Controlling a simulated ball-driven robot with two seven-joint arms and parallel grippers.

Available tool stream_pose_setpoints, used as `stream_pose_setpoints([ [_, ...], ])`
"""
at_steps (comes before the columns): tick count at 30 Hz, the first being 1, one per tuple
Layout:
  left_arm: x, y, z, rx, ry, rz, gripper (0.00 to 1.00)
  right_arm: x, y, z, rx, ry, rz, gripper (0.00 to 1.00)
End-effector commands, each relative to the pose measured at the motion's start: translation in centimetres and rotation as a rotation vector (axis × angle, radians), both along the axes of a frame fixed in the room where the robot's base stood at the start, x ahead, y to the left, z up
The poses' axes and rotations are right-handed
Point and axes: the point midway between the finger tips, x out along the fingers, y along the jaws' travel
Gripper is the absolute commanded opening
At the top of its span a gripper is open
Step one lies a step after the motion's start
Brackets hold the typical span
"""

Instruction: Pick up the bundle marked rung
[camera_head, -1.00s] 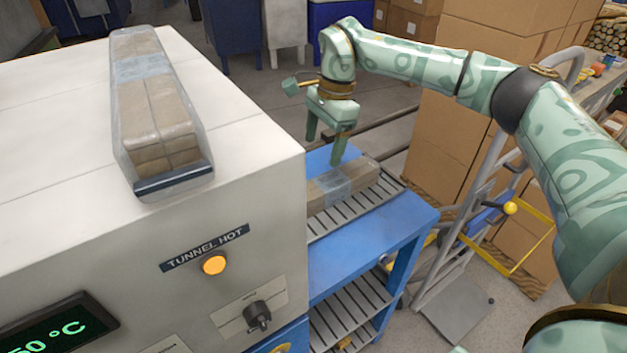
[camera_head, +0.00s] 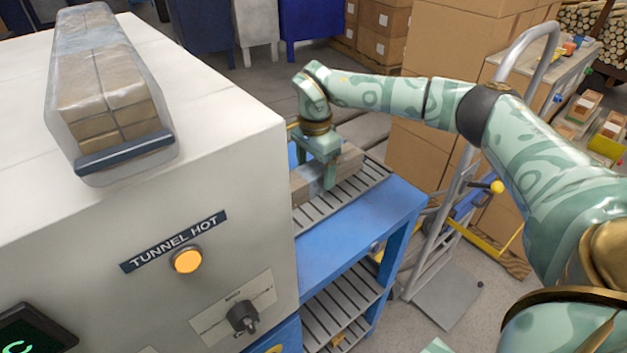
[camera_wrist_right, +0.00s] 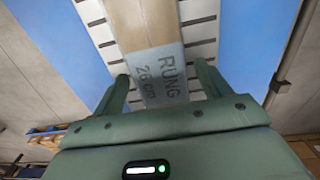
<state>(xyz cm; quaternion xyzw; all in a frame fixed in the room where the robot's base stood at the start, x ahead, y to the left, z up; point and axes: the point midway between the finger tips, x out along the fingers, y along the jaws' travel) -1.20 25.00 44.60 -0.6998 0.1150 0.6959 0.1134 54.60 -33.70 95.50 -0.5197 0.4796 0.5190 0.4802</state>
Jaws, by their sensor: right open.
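The bundle marked rung (camera_head: 343,162) lies on the slatted bed of a blue roller stand, beside the tunnel machine. In the right wrist view the bundle (camera_wrist_right: 165,60) shows a grey band reading "RUNG 26 cm". My right gripper (camera_head: 318,178) is over the bundle, pointing down. In the right wrist view its two fingers (camera_wrist_right: 163,88) stand apart, one on each side of the band, with gaps beside the bundle. It is open and holds nothing. Whether the fingertips reach below the bundle's top is hard to tell. My left gripper is not in view.
The white tunnel machine (camera_head: 225,262) with its "TUNNEL HOT" label fills the left. Another wrapped bundle (camera_head: 105,95) sits on top of it. A hand truck (camera_head: 455,215) and stacked cartons (camera_head: 470,50) stand to the right. The stand's blue front edge (camera_head: 340,240) is clear.

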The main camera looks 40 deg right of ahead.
Motion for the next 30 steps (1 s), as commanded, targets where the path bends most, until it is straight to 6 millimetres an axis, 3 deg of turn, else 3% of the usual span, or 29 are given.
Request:
stream_pose_setpoints([
  [1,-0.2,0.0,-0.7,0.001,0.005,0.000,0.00,0.0,0.0,-1.5,0.001,0.006,0.000,0.76],
  [3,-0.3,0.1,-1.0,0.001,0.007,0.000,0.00,0.0,0.0,-2.5,0.000,0.005,-0.001,0.76],
  [11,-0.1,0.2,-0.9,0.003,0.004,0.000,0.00,0.0,0.0,-2.7,-0.001,0.000,0.000,0.76],
  [15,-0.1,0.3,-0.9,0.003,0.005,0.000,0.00,0.0,0.0,-2.7,-0.001,0.001,0.000,0.37],
  [18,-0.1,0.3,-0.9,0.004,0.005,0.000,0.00,0.0,0.0,-2.7,-0.001,0.001,0.000,0.14],
  [20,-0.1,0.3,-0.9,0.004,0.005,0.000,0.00,0.1,0.0,-2.6,0.000,-0.001,0.000,0.09],
  [26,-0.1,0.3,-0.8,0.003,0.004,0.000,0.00,0.1,0.0,-2.2,0.000,-0.002,0.000,0.09],
  [30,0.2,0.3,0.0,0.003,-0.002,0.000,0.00,0.1,0.0,0.2,0.000,-0.005,0.000,0.09],
])
